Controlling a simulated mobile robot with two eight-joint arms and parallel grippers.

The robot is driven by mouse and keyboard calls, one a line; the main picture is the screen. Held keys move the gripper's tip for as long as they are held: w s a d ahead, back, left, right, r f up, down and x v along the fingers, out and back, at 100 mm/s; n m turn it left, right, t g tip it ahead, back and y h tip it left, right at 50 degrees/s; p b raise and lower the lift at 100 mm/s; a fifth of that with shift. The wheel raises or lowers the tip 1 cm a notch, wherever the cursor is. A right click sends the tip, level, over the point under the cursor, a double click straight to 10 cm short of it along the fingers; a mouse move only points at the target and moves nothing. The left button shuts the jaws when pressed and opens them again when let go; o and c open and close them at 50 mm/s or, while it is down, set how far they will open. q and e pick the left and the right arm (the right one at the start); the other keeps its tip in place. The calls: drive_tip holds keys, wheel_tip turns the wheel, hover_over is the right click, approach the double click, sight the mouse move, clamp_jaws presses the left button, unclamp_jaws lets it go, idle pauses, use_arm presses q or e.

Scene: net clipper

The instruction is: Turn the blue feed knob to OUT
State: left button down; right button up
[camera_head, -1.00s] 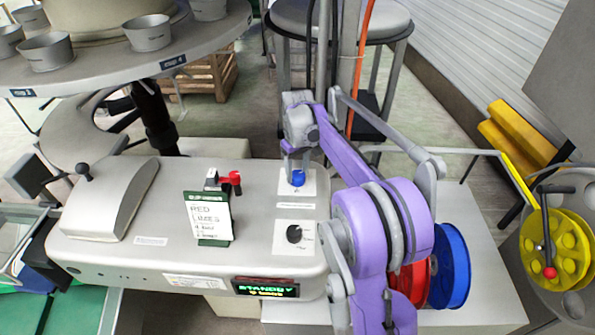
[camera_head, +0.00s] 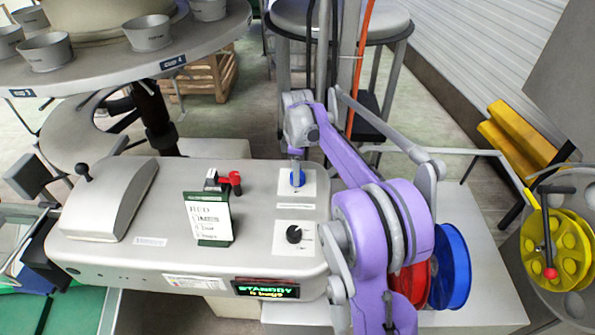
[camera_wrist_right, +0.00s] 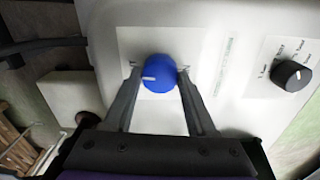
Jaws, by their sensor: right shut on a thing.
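The blue feed knob (camera_head: 297,178) sits on a white plate at the back right of the grey machine top. In the right wrist view the blue knob (camera_wrist_right: 158,73) shows a white pointer line toward the left. My right gripper (camera_head: 297,165) reaches down over it from above. In the wrist view its two fingers (camera_wrist_right: 158,80) stand on either side of the knob, shut on it. The lettering on the knob's plate is too small to read. My left gripper is not in view.
A black knob (camera_head: 294,234) sits nearer the front, also in the wrist view (camera_wrist_right: 291,76). A red lever (camera_head: 234,178) and a green-framed card (camera_head: 208,218) stand to the left. A lit display (camera_head: 266,288) is on the front face. Red and blue reels (camera_head: 455,265) are at right.

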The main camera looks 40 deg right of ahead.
drive_tip(key=shift+n, duration=0.6)
drive_tip(key=o, duration=1.4)
drive_tip(key=shift+r, duration=0.15)
wheel_tip(320, 180, up, 11)
drive_tip(key=shift+f+p, duration=0.2)
drive_tip(key=shift+p, duration=0.15)
drive_tip(key=shift+f, duration=0.1)
